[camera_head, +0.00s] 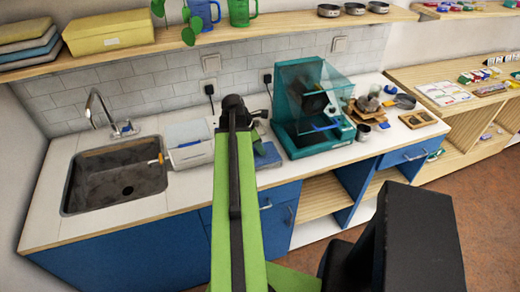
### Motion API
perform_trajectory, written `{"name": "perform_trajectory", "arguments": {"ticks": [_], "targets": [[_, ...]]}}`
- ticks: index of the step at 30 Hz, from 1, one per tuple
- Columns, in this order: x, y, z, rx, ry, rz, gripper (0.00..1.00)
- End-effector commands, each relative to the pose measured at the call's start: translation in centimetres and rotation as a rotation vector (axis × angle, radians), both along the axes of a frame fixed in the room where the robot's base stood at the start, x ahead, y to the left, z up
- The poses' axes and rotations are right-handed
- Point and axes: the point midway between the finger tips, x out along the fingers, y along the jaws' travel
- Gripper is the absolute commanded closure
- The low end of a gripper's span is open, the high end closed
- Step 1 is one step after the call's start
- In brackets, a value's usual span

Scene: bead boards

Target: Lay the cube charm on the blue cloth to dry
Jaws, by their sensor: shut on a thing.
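My green arm reaches forward over the counter, and my gripper (238,108) is at its far end, in front of the tiled wall. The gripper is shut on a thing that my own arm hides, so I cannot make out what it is. I cannot pick out the cube charm anywhere in the view. A flat blue thing (268,156), which may be the blue cloth, lies on the counter just right of my arm. My arm covers its left part.
A sink (112,178) is at the left, with a pale box (190,142) beside it. A teal machine with a clear cover (309,107) stands right of my arm. A wooden tray (418,119) and small dishes are farther right. A shelf (250,27) runs above.

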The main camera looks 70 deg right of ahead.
Motion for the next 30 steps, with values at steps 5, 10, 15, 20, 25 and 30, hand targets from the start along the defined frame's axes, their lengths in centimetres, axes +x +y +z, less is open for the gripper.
{"name": "perform_trajectory", "arguments": {"ticks": [5, 10, 15, 20, 25, 30], "targets": [[0.0, 0.0, -0.3, 0.0, 0.0, 0.0, 0.72], [0.0, 0.0, -0.3, 0.0, 0.0, -0.001, 0.59], [-0.1, 0.0, -0.3, 0.0, 0.0, -0.001, 0.59], [-0.1, 0.0, 0.3, 0.0, 0.0, -0.001, 0.59], [0.5, 0.5, 2.7, 0.0, 0.0, 0.0, 0.59], [1.6, 1.4, 6.5, 0.0, 0.0, 0.0, 0.59]]}}
